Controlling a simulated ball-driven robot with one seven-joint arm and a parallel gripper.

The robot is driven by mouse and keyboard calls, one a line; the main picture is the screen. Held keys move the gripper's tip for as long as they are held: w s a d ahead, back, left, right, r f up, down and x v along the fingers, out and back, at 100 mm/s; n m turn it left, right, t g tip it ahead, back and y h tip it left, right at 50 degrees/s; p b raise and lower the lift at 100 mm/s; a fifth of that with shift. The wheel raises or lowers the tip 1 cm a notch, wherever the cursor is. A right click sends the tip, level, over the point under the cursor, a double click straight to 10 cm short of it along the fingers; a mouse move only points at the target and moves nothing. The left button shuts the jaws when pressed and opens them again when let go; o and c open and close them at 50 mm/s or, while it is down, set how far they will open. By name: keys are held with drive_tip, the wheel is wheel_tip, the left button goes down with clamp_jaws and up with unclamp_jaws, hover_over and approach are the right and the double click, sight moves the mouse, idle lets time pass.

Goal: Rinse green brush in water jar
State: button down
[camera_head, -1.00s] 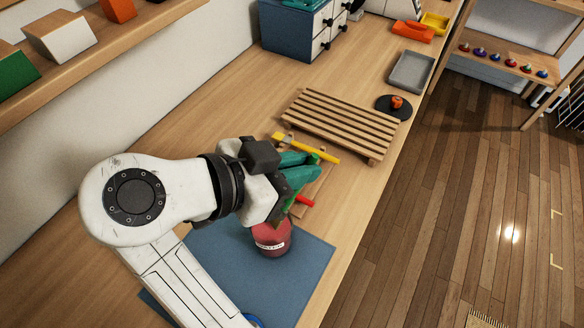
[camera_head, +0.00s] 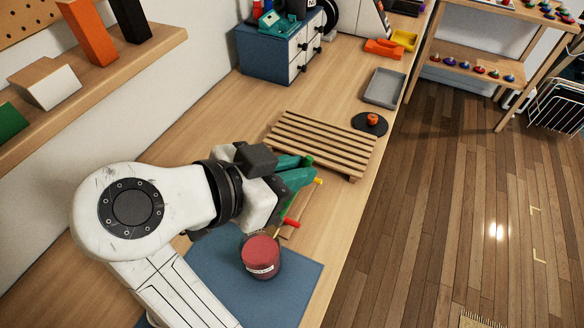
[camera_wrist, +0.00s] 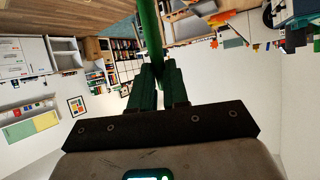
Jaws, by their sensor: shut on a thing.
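My gripper (camera_head: 296,176) has green fingers and is shut on the green brush, whose handle end (camera_head: 308,160) shows just above the fingers. In the wrist view the green brush (camera_wrist: 150,35) extends from between the closed fingers (camera_wrist: 158,82). A red jar (camera_head: 261,257) with a pale label stands on a blue mat (camera_head: 235,285). The gripper is above and behind the jar, toward the slatted rack. A thin pale tip shows near the jar's back rim; I cannot tell whether it belongs to the green brush.
A slatted wooden rack (camera_head: 322,143) lies beyond the gripper. A red-ended brush (camera_head: 291,222) and a yellow tip (camera_head: 318,181) show beside the gripper. A grey tray (camera_head: 384,87) and black disc (camera_head: 369,123) lie farther back. A wall shelf (camera_head: 120,75) is at left.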

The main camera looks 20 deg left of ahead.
drive_tip(key=shift+r+p, duration=1.4)
drive_tip(key=shift+r, duration=0.65)
